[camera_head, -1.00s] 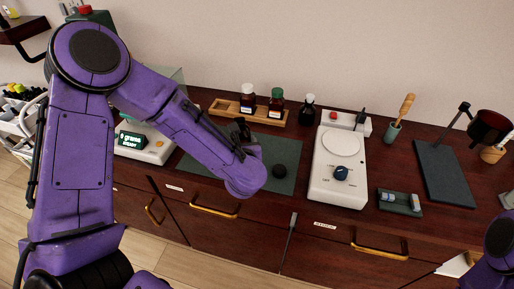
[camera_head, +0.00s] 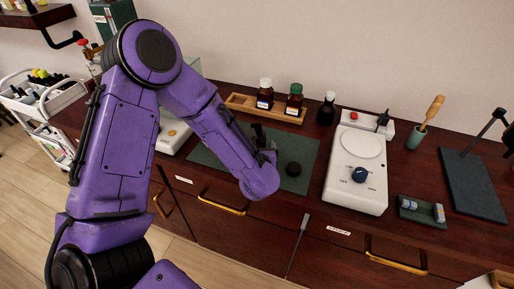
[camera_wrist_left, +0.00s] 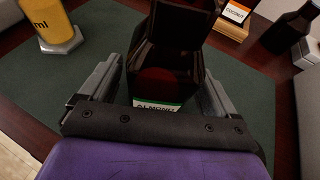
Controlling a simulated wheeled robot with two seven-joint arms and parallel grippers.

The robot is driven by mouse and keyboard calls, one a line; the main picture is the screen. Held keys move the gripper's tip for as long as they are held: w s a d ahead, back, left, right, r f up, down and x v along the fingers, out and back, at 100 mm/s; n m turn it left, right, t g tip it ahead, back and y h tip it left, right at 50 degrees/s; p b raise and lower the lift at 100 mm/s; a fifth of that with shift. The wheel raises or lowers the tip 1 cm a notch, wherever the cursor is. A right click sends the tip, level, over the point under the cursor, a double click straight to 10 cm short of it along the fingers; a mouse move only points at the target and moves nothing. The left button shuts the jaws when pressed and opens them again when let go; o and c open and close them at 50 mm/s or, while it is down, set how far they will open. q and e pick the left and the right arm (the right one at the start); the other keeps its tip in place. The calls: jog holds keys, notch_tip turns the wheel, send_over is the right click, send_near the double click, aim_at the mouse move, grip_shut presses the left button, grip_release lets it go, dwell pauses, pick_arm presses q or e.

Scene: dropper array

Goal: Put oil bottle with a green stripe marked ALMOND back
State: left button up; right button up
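My right gripper is out of view.
A white-capped bottle (camera_head: 264,94) and a green-capped one (camera_head: 294,100) stand in the rack. A dark bottle (camera_head: 326,109) stands right of it. A white hotplate device (camera_head: 357,180) is right of the mat. A yellow-filled vessel (camera_wrist_left: 52,25) stands near my left finger.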

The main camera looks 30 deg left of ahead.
pick_arm(q)
jog(key=shift+r, duration=0.15)
jog(key=shift+s+d+r, duration=0.1)
jog(key=shift+s+d, duration=0.1)
jog(key=b+v, duration=0.2)
jog(key=v, duration=0.6)
jog(key=shift+s+d, duration=0.15)
jog(key=r+p, duration=0.1)
jog(key=s+p, duration=0.1)
jog(key=shift+s+d+r+p, duration=0.15)
jog(key=shift+d+r+p, duration=0.2)
jog(key=shift+p, duration=0.05)
jog(key=shift+s+d+p, duration=0.35)
jog(key=shift+s+p, duration=0.1)
jog(key=shift+p, duration=0.1)
jog(key=shift+s+f, duration=0.1)
jog(key=shift+f, duration=0.05)
